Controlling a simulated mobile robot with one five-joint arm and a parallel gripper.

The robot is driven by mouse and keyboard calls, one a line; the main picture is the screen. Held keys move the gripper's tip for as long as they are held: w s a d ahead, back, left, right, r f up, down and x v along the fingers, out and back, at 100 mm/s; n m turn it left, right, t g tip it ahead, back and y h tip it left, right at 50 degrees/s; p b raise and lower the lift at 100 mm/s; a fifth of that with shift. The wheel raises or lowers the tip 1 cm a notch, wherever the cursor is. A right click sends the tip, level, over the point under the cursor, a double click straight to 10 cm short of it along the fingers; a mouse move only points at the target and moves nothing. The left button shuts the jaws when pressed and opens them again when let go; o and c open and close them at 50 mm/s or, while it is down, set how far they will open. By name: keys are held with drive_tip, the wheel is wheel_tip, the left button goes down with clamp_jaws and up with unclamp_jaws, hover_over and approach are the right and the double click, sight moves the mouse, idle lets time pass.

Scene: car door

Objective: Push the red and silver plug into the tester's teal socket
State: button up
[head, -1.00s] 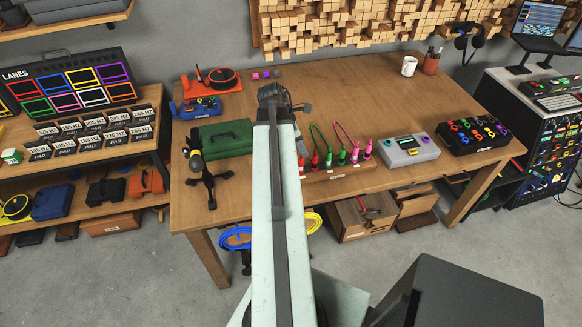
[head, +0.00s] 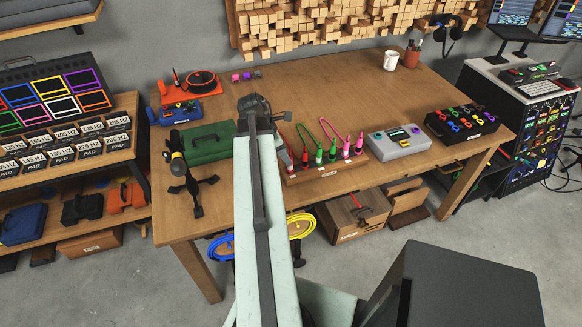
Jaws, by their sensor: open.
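A low wooden rack (head: 330,170) holds a row of upright coloured plugs in red, green and pink. The red plug (head: 304,160) is near its left end; any silver on it is too small to make out. The grey tester (head: 398,142) stands right of the rack, with a small screen and coloured spots on top; I cannot pick out its teal socket for certain. My arm reaches up over the bench, left of the rack. My gripper's jaws are hidden behind the arm. A pale grey piece beside the arm, by the rack's left end, is unclear.
A green case (head: 206,143) and a black stand (head: 193,185) are left of my arm. A black box with coloured loops (head: 462,123) is right of the tester. A white mug (head: 390,60) and pen cup (head: 412,59) stand behind. The bench's middle back (head: 330,90) is clear.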

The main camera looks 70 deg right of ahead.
drive_tip(key=shift+b+x, duration=2.5)
drive_tip(key=shift+x, duration=0.2)
drive_tip(key=shift+s+a+r, duration=0.1)
drive_tip(key=shift+s+r, duration=0.05)
drive_tip(key=shift+r, duration=0.1)
clamp_jaws()
